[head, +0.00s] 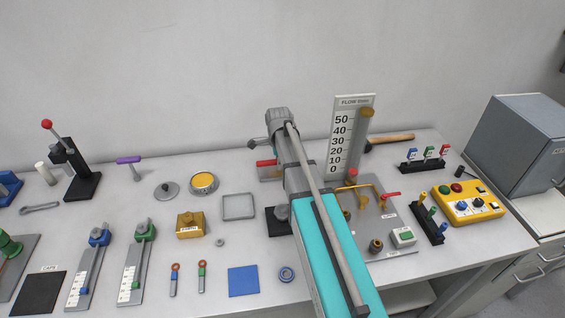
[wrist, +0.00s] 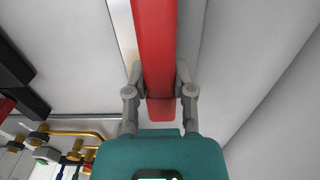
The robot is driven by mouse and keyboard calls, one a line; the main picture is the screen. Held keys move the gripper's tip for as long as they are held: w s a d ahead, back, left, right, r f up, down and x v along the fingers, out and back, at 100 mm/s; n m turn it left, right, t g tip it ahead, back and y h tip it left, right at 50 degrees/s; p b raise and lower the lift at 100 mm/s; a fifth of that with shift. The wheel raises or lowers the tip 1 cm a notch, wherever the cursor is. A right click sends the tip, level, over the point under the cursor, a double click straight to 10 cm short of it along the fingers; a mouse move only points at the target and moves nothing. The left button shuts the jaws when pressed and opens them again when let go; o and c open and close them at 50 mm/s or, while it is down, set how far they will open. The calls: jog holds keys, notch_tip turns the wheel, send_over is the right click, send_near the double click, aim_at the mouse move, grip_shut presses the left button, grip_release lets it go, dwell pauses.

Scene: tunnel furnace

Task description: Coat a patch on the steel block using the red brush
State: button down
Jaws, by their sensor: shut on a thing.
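In the wrist view my gripper (wrist: 160,92) is shut on the red brush (wrist: 156,45), one finger on each side of its long, flat red handle. The handle runs up to the top edge of that view, and its bristles are not in view. In the head view my arm hides most of the gripper. A grey block (head: 268,174) with a red piece at its top edge shows just left of my arm; it may be the steel block. I cannot tell whether the red piece is the brush, or whether anything touches the block.
A flow gauge board (head: 345,135) stands close right of my arm, by a plate with brass pipes (head: 367,192). A yellow button box (head: 460,203) sits further right. A square grey frame (head: 238,207) and a yellow block (head: 190,226) lie left. A blue square (head: 243,281) lies in front.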

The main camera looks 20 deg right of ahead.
aim_at(259, 162)
jog(key=shift+a, duration=0.1)
dwell(0.3)
jog(key=shift+w+a, duration=0.2)
jog(key=shift+a, duration=1.4)
jog(key=shift+a, duration=0.1)
jog(key=shift+w+a, duration=0.15)
jog(key=shift+a, duration=0.65)
jog(key=shift+w+a, duration=0.15)
jog(key=shift+a, duration=0.65)
jog(key=shift+a, duration=0.1)
jog(key=shift+w+a, duration=0.15)
jog(key=shift+a, duration=0.65)
jog(key=shift+w+a, duration=0.1)
jog(key=shift+a, duration=0.7)
jog(key=shift+w, duration=0.15)
